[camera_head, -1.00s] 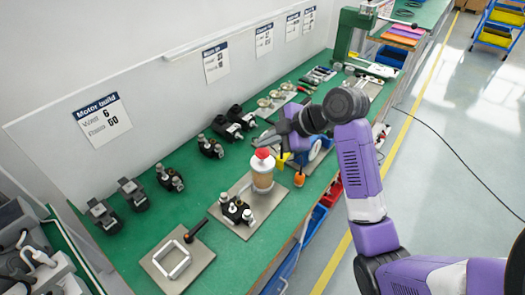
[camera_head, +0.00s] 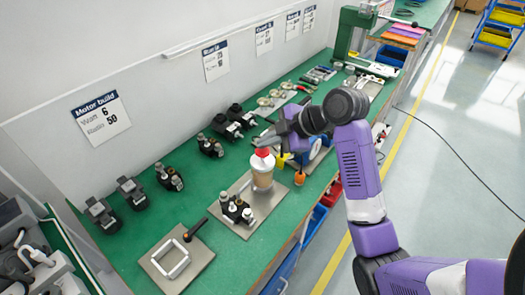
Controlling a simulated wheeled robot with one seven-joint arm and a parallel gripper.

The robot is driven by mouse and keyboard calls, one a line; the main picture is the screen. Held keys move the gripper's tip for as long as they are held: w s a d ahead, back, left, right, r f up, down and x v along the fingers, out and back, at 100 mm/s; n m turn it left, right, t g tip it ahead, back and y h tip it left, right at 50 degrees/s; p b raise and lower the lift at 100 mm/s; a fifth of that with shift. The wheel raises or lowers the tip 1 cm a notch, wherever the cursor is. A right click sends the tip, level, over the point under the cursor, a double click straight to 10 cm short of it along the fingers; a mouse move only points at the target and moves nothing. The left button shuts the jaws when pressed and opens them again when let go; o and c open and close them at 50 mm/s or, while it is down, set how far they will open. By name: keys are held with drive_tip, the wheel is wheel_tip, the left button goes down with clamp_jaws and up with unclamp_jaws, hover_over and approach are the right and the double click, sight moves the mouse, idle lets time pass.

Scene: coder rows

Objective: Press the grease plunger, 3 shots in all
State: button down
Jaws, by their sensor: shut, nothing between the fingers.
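A dark motor part with pale posts (camera_head: 236,210) sits on the same plate, to the left of the pot.
Several dark motor parts (camera_head: 131,193) line the wall side. An orange-topped item (camera_head: 299,178) and a blue object (camera_head: 318,155) stand right of the pot.

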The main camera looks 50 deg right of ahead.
sight(266, 151)
drive_tip(key=shift+f+b, duration=0.65)
drive_tip(key=shift+f, duration=0.25)
idle(1.0)
drive_tip(key=shift+r, duration=0.1)
drive_tip(key=shift+r+p, duration=1)
drive_tip(key=shift+r, duration=0.2)
wheel_tip(266, 151, up, 5)
drive_tip(key=p, duration=0.4)
idle(2.4)
